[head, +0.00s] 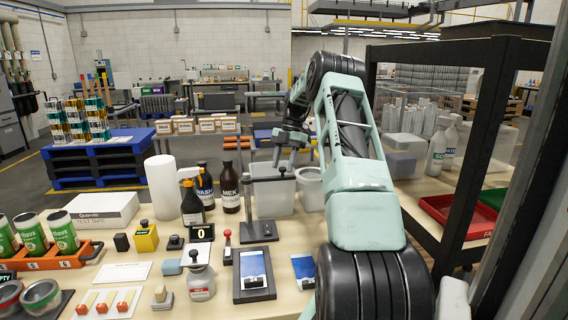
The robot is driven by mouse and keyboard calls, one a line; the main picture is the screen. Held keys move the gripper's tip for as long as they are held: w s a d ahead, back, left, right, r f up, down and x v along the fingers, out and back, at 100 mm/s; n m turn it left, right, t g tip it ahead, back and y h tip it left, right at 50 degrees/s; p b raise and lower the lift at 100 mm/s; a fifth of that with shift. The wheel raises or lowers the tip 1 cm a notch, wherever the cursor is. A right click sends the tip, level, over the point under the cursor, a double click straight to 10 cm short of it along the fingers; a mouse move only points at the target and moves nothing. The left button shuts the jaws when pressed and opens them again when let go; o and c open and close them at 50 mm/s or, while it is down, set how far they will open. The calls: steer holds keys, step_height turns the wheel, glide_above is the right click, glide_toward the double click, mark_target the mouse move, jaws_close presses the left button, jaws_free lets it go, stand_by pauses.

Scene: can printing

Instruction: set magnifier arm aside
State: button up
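A dark stand that looks like the magnifier arm stands upright on the table, with a flat base (259,231), a thin post (247,207) and a dark horizontal bar (268,179) reaching right from its top. Its lens cannot be made out for certain. My gripper (286,163) points down just above the right end of this bar. Its two fingers look apart with nothing between them. At this distance I cannot tell whether they touch the bar.
A grey bin (271,205) and a pale round container (311,190) stand behind and beside the bar. Dark bottles (230,190) stand left of the post. A black-framed tray with a printed card (253,270) lies in front.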

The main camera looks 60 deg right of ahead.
steer(key=p+v, duration=0.7)
steer(key=v, duration=1)
steer(key=shift+r+p, duration=0.15)
steer(key=shift+p, duration=0.25)
steer(key=shift+d, duration=0.1)
